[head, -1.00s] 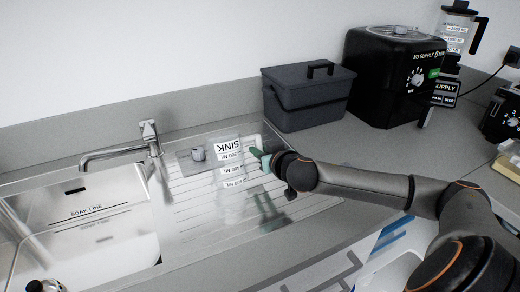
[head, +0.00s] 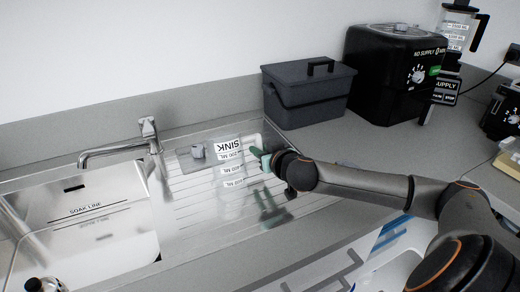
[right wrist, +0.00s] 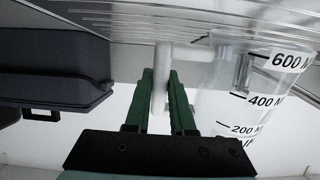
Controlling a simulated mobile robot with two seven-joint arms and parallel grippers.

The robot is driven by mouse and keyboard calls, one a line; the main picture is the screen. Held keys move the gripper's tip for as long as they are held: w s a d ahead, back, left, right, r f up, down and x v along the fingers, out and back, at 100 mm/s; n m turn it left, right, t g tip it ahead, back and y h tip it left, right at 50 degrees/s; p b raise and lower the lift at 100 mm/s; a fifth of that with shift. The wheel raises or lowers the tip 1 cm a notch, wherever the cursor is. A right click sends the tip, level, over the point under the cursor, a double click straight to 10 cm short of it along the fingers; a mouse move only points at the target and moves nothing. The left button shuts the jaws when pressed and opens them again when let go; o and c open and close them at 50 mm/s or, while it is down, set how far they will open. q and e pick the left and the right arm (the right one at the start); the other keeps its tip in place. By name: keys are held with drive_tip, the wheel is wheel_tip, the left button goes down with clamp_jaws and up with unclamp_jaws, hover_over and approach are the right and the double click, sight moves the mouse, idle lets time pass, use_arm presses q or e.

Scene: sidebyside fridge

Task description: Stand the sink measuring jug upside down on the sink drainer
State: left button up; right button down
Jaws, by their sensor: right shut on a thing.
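The clear sink measuring jug (head: 231,176) is upside down over the ribbed drainer (head: 187,207), its SINK label at the top and the 600 mark lowest. It also shows in the right wrist view (right wrist: 240,95), where the drainer lies at the top of the picture. My right gripper (head: 258,158) is at the jug's right side. In the right wrist view its green fingers (right wrist: 164,78) are shut on the jug's pale handle (right wrist: 160,85). The jug's rim is at or very close to the drainer; contact is unclear. My left gripper is not in view.
A sink basin (head: 90,235) with a tap (head: 125,155) is to the left. A dark lidded box (head: 308,98) and a black machine (head: 390,75) stand on the counter behind my right arm.

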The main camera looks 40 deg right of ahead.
drive_tip(key=shift+f, duration=0.1)
drive_tip(key=c, duration=0.7)
unclamp_jaws()
drive_tip(key=shift+s, duration=0.1)
drive_tip(key=v, duration=0.6)
drive_tip(key=shift+s+a, duration=0.1)
drive_tip(key=shift+s, duration=0.3)
drive_tip(key=p+v, duration=0.4)
drive_tip(key=v, duration=0.1)
drive_tip(key=shift+s+a+r, duration=0.1)
drive_tip(key=shift+s+r, duration=0.1)
